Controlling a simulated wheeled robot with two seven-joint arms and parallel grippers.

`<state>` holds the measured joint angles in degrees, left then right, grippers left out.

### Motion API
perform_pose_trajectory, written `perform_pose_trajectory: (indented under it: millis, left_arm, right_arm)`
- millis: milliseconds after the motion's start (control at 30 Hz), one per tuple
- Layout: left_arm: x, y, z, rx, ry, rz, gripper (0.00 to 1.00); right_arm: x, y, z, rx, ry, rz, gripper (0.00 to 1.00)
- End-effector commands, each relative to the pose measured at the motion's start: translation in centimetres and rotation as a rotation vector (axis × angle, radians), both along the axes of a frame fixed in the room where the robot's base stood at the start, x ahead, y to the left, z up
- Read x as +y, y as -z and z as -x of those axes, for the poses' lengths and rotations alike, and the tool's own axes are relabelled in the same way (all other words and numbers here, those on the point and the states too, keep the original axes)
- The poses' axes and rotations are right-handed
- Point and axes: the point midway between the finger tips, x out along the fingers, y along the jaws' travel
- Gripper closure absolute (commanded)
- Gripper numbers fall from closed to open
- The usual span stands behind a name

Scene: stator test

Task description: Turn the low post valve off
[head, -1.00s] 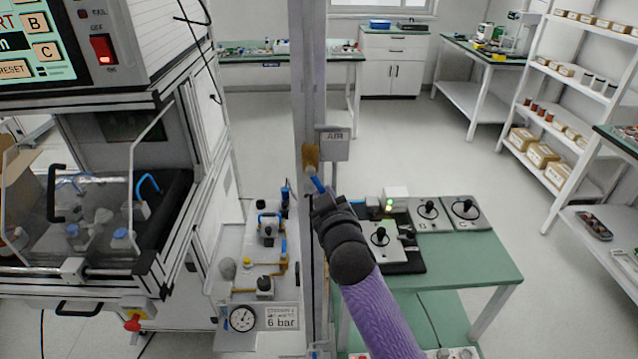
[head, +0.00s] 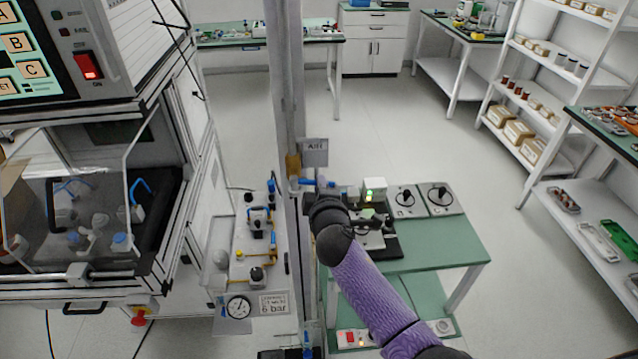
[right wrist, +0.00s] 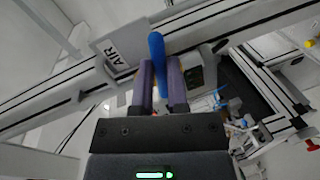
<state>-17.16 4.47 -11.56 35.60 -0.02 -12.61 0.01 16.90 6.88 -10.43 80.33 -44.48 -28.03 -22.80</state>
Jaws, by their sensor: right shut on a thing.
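A valve with a brass body (head: 292,166) sits on the grey upright post (head: 285,95), just beside the AIR sign (head: 315,152). Its blue lever (head: 305,182) points to the right, nearly level, in the head view. My right gripper (head: 320,192) is at this lever. In the right wrist view the blue lever (right wrist: 158,58) lies between the two fingers of my right gripper (right wrist: 162,80), which is shut on it. Another blue part (head: 307,340) shows low at the post's foot, cut by the frame edge. My left gripper is not in view.
A white panel with a gauge (head: 238,306) and blue-handled fittings stands left of the post. A green table (head: 430,258) with joystick boxes (head: 440,197) is to the right, under my arm. A glazed machine (head: 90,215) fills the left. Open floor lies behind.

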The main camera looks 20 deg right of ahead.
Motion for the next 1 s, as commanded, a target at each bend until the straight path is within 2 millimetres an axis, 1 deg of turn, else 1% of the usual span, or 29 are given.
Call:
perform_pose_trajectory:
  millis: [33, 100, 400, 1000]
  left_arm:
    - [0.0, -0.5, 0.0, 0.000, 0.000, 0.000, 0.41]
    - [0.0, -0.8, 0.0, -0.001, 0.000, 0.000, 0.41]
    - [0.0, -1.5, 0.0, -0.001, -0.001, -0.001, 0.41]
    - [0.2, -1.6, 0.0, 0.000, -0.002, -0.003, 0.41]
  right_arm:
    - [0.0, -0.5, 0.0, 0.006, -0.001, 0.030, 1.00]
    - [0.0, -0.6, 0.0, 0.019, 0.000, 0.070, 1.00]
    - [0.0, -1.1, 0.0, 0.052, -0.001, 0.184, 1.00]
    - [0.0, -1.2, 0.0, 0.060, 0.000, 0.216, 1.00]
